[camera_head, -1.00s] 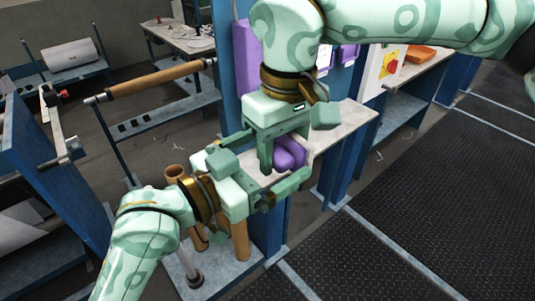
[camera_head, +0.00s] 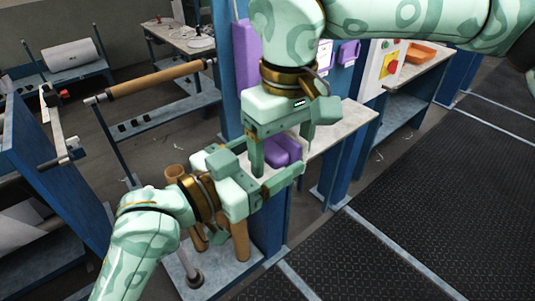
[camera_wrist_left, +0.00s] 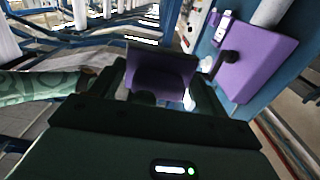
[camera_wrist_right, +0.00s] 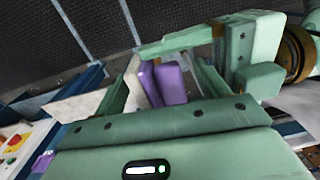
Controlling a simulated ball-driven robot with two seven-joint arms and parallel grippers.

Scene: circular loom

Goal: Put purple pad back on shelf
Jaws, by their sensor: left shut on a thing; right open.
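The purple pad (camera_head: 284,149) is a thick block between my two grippers in the head view, above the pale shelf (camera_head: 341,121). In the left wrist view the pad (camera_wrist_left: 160,72) sits between my left gripper's fingers. My left gripper (camera_head: 272,174) comes in from the lower left and is shut on the pad. My right gripper (camera_head: 281,150) points down from above, open, with its fingers on either side of the pad. In the right wrist view the pad (camera_wrist_right: 170,82) shows two purple slabs between the open fingers. The pad's underside is hidden.
A blue post with a purple panel (camera_head: 247,55) stands behind my right gripper. Brown tubes (camera_head: 239,238) stand on a base below my left gripper. An orange tray (camera_head: 422,53) sits on a bench at the back right. The dark floor at right is clear.

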